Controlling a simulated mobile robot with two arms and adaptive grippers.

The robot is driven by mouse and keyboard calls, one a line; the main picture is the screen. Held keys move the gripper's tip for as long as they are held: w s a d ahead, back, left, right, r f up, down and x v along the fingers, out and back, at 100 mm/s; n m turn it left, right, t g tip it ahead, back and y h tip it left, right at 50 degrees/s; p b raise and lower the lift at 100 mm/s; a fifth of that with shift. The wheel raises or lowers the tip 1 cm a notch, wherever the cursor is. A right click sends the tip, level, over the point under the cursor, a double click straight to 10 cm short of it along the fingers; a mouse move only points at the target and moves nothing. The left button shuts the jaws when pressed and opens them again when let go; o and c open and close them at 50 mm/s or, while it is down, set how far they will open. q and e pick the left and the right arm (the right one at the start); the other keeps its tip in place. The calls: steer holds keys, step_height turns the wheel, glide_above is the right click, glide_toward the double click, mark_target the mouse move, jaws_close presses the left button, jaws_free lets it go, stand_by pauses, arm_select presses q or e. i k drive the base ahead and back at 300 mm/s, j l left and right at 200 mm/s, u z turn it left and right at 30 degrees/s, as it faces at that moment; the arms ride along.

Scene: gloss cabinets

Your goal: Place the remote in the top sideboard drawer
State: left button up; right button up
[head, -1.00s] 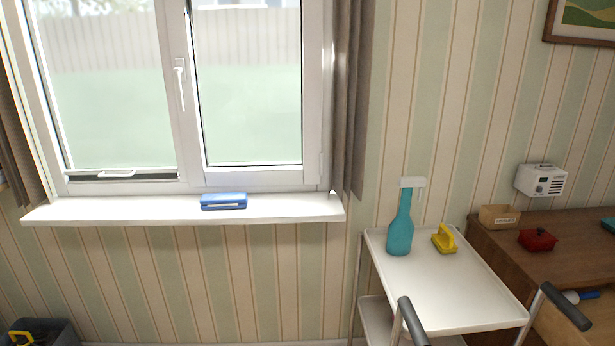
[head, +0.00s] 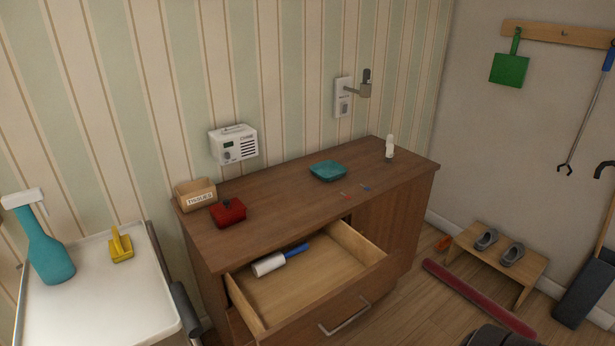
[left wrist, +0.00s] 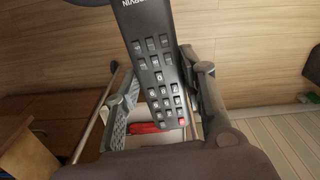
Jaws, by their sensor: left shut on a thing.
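The black remote (left wrist: 158,70) with rows of buttons and one red button shows in the left wrist view. My left gripper (left wrist: 165,90) is shut on it, a finger pad on each side. The remote and both grippers are outside the head view. The wooden sideboard (head: 285,195) stands mid-picture in the head view. Its top drawer (head: 325,277) is pulled open. A lint roller (head: 280,259) with a blue handle lies inside at the back left; the rest of the drawer floor is bare. My right gripper is not in view.
On the sideboard top are a tissue box (head: 196,194), a red lidded dish (head: 228,212), a teal tray (head: 328,171) and a white bottle-like item (head: 390,146). A white trolley (head: 95,305) stands at left. A low bench (head: 497,262) and a long red object (head: 478,297) are at right.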

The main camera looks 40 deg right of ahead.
mark_target(311, 291)
steer(key=l+z, duration=0.2)
steer(key=l, duration=2.7)
steer(key=i, duration=0.55)
